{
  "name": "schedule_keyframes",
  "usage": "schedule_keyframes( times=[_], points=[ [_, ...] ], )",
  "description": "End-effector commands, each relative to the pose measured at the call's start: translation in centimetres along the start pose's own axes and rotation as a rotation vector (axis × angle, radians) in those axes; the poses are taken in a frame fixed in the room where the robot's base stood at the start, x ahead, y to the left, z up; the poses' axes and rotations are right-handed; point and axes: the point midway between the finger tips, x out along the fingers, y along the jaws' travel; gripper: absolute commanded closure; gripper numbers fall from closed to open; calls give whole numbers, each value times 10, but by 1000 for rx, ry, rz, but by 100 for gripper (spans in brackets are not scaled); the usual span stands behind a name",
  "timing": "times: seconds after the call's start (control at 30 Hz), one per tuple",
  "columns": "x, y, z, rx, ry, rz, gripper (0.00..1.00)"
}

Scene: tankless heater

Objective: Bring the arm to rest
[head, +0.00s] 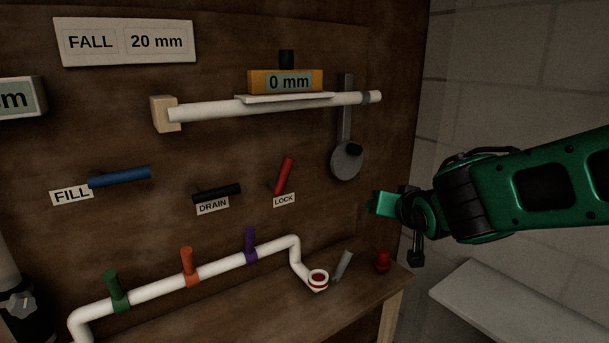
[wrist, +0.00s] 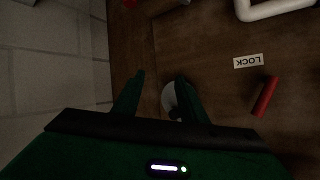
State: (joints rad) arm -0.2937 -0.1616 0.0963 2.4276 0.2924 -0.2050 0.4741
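My arm, green and black, reaches in from the right in the head view. My gripper (head: 378,204) is in front of the board's right edge, below the round grey disc on a hanging bar (head: 346,160). In the wrist view, the two green fingers of my gripper (wrist: 160,84) stand apart with nothing held between them. Part of the grey disc (wrist: 168,98) shows beyond the fingers, partly hidden by the right one; I see no contact.
The wooden board carries a white pipe with a yellow "0 mm" gauge (head: 286,82), a blue FILL lever (head: 120,177), a black DRAIN lever (head: 216,193) and a raised red LOCK lever (head: 284,176). Below are a valved white pipe (head: 215,268), a red object (head: 383,260) and a grey bench (head: 500,308).

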Motion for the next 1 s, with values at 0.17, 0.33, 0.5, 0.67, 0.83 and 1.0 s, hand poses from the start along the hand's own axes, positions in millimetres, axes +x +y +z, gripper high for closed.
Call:
schedule_keyframes(
  times=[0.17, 0.33, 0.5, 0.67, 0.83, 1.0],
  points=[
    [-33, 112, 30, 22, -193, 221, 61],
    [-89, 195, 77, 75, -419, 379, 61],
    [-167, 247, 133, 171, -670, 472, 61],
    [-233, 261, 176, 264, -870, 484, 61],
    [-271, 259, 199, 323, -987, 465, 61],
    [-280, 258, 204, 336, -1015, 458, 61]
  ],
)
